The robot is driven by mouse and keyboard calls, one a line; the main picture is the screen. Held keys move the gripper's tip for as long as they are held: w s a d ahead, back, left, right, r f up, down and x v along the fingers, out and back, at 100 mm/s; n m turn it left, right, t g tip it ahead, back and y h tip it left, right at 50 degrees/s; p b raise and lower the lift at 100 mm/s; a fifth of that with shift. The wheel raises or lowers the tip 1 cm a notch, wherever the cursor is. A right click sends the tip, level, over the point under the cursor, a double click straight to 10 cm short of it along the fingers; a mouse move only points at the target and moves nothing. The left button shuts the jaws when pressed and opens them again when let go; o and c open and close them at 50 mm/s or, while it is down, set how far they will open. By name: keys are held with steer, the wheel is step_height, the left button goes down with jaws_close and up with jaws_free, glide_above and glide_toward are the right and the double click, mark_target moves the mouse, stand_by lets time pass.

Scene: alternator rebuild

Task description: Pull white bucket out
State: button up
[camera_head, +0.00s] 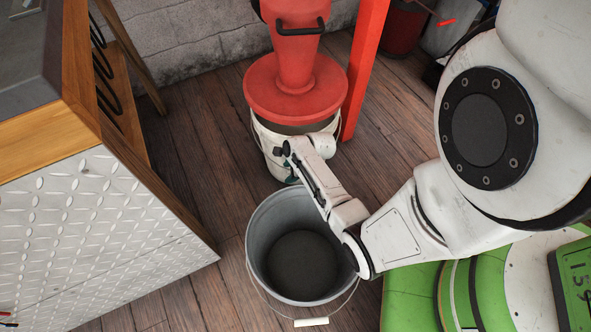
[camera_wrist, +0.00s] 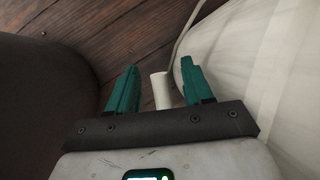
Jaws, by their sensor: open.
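The white bucket (camera_head: 266,139) stands on the floor under a red lid-like part. Its wire handle shows at its sides. In the wrist view the white bucket (camera_wrist: 280,70) fills the right side. Its handle wire curves down to a white cylindrical grip (camera_wrist: 161,90), which shows between the teal fingers. My gripper (camera_wrist: 159,68) is open, with a finger on either side of the grip. The right finger is close to the bucket wall; contact cannot be told. In the head view my gripper (camera_head: 290,178) is at the bucket's front, mostly hidden by my wrist.
A grey metal bucket (camera_head: 262,228) with its own handle stands just in front of the white one, below my arm. A red machine (camera_head: 295,90) rests over the white bucket. A red post (camera_head: 365,65) is behind right; a metal-sided cabinet (camera_head: 90,230) is left.

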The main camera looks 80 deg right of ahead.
steer(key=shift+b+x, duration=0.55)
steer(key=shift+x, duration=0.85)
steer(key=shift+c, duration=0.5)
jaws_close()
